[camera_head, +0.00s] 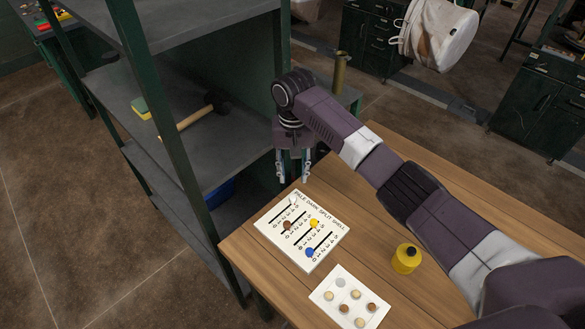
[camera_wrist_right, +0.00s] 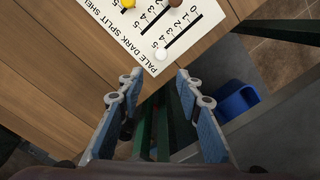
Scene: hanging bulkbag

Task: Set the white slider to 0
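A white board (camera_head: 279,219) with printed words and numbered slots lies on the wooden table's left end. It also shows in the wrist view (camera_wrist_right: 181,40). The white slider (camera_wrist_right: 160,54) is a small round knob near the 5 end of its slot, beside the printed title. It blends into the board in the head view. My right gripper (camera_head: 305,179) points down beyond the board's upper edge. In the wrist view its fingers (camera_wrist_right: 163,75) are apart with nothing between them, the board lying past their tips. My left gripper is not in view.
Brown (camera_head: 286,225), yellow (camera_head: 314,223) and blue (camera_head: 309,252) knobs sit on the board. A card with several round pieces (camera_head: 328,296) and a yellow container (camera_head: 406,259) stand nearby. A grey shelf rack (camera_head: 190,140) is left of the table.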

